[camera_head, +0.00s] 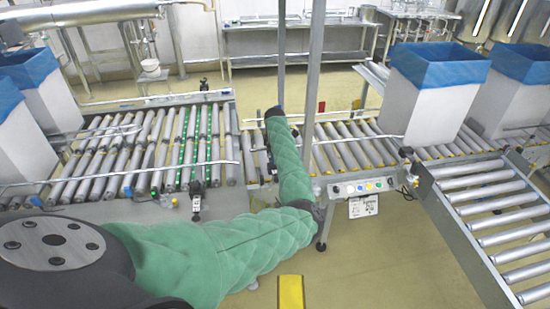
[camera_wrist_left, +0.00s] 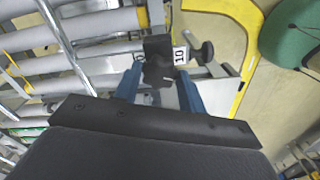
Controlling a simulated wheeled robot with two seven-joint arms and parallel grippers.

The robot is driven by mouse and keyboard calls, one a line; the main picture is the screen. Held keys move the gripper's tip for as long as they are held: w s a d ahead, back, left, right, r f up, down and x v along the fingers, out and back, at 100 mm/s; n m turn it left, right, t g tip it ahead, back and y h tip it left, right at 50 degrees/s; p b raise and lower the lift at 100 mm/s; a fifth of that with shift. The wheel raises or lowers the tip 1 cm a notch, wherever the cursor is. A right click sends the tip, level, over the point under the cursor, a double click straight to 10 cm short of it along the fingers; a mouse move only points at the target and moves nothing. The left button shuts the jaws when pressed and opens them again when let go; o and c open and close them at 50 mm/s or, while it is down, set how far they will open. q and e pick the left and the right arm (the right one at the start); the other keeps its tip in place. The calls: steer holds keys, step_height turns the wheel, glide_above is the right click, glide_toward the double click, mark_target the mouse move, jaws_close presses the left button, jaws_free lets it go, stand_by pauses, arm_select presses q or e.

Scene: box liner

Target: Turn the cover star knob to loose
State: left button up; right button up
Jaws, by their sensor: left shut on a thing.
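In the left wrist view, my left gripper (camera_wrist_left: 161,78) has its two blue fingers closed on a black star knob (camera_wrist_left: 157,60), which sits between the fingertips. The knob's lobes and its turn are hard to make out. A white label reading 10 (camera_wrist_left: 181,56) is just right of it. A smaller black knob on a stem (camera_wrist_left: 206,52) sticks out further right. My right gripper is in neither view.
Roller conveyors (camera_head: 150,150) run left and right of my arm, with metal posts close behind it. A panel of coloured buttons (camera_head: 362,187) is on the near rail. White boxes with blue liners (camera_head: 432,105) stand at right and left. The yellow floor in front is mostly clear.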

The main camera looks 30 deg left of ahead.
arm_select(q)
steer(key=shift+f+n, duration=0.1)
steer(key=shift+n, duration=0.6)
steer(key=shift+n+b, duration=0.3)
steer(key=shift+n, duration=0.2)
steer(key=shift+s+n, duration=0.1)
steer(key=shift+n, duration=0.4)
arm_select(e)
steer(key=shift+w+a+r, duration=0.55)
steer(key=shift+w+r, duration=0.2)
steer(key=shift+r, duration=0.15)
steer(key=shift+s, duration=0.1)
arm_select(q)
steer(key=o, duration=1)
steer(key=shift+s+a, duration=0.15)
steer(key=shift+c, duration=0.2)
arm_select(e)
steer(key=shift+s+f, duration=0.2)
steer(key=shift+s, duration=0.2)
